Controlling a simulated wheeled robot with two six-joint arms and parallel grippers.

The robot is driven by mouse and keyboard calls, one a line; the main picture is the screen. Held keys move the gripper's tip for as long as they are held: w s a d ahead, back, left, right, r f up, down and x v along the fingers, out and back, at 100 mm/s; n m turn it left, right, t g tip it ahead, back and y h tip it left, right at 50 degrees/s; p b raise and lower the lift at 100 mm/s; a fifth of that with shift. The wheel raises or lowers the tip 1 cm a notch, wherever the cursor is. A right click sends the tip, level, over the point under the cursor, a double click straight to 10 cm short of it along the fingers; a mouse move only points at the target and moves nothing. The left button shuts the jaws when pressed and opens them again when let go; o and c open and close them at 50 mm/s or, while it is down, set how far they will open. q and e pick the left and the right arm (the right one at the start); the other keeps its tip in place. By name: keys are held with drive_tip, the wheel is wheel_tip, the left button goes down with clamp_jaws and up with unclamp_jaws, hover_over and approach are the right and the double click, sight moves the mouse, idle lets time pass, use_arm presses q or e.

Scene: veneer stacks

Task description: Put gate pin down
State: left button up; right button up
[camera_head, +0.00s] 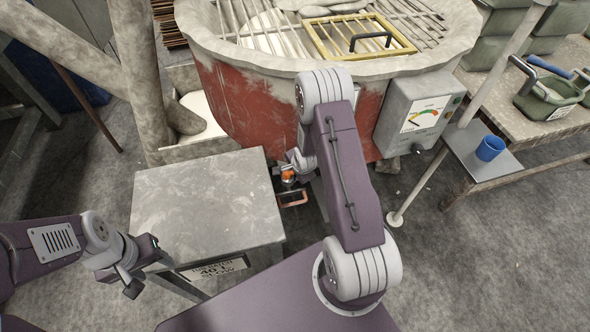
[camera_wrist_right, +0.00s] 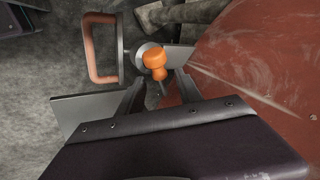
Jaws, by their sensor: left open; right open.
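The gate pin, with an orange knobbed head (camera_wrist_right: 156,62), shows in the right wrist view just beyond and between the fingers of my right gripper (camera_wrist_right: 160,90). The fingers are apart; I cannot tell whether either touches the pin. Its orange head also shows in the head view (camera_head: 288,176), low beside the red vat (camera_head: 245,108). An orange-brown loop handle (camera_wrist_right: 101,48) is left of the pin in the wrist view. What the pin rests in is partly hidden. My left gripper (camera_head: 143,267) is open and empty at the front left corner of the grey table.
The grey table (camera_head: 205,200) has a bare top and stands left of my right arm. A grey gauge box (camera_head: 418,112) is on the vat's right side. A blue cup (camera_head: 490,148) stands on a small shelf (camera_head: 480,165) at right. Open floor lies at lower right.

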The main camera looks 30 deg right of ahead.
drive_tip(key=p+v, duration=0.3)
drive_tip(key=v, duration=1)
drive_tip(key=s+a+r+n+g, duration=0.2)
drive_tip(key=s+a+r+n, duration=0.2)
drive_tip(key=n, duration=0.4)
drive_tip(key=s+a+r+n+g+y, duration=0.1)
drive_tip(key=s+a+r+n+g, duration=0.1)
drive_tip(key=s+a+r+n, duration=0.2)
drive_tip(key=s+a+n, duration=0.2)
drive_tip(key=s+n, duration=0.2)
drive_tip(key=shift+s+n, duration=0.25)
drive_tip(key=shift+n, duration=0.05)
drive_tip(key=shift+r, duration=0.2)
